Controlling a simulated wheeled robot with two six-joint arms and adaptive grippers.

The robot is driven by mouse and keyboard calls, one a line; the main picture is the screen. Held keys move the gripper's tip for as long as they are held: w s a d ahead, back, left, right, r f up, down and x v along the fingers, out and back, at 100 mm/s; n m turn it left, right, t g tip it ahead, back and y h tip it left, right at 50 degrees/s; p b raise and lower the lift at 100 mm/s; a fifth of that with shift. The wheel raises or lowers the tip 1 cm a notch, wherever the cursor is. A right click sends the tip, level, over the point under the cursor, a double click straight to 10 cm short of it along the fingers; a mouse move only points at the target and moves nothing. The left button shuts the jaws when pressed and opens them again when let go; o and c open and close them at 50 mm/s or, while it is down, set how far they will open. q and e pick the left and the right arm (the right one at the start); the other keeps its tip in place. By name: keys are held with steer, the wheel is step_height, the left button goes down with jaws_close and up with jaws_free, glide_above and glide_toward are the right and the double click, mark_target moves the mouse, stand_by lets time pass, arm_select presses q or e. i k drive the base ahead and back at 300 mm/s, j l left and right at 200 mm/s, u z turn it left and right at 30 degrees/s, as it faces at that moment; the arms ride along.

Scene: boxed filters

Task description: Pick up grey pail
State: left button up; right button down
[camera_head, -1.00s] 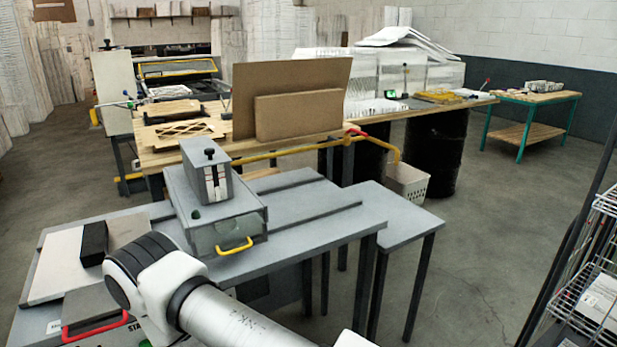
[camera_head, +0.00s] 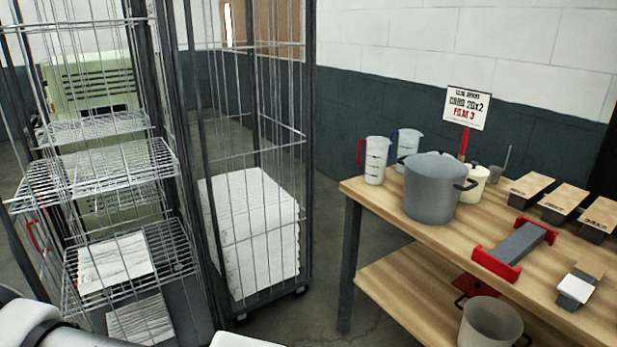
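A large grey pail-like pot (camera_head: 433,186) with a dark side handle stands upright near the left end of the wooden table (camera_head: 393,218). A second grey open-topped container (camera_head: 490,323) with dark handles stands below on the table's lower shelf, partly cut by the bottom edge. I cannot tell from the picture alone which of the two is the grey pail. Neither gripper is in view.
Measuring jugs (camera_head: 376,160), a cream lidded pot (camera_head: 474,184), a sign (camera_head: 466,108) and a red-ended grey block (camera_head: 515,250) share the tabletop. A wire rack (camera_head: 95,182) and a caged trolley (camera_head: 310,160) stand left. Some floor shows between trolley and table.

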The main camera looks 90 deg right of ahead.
mark_target(434, 184)
steer(key=z, duration=3.5)
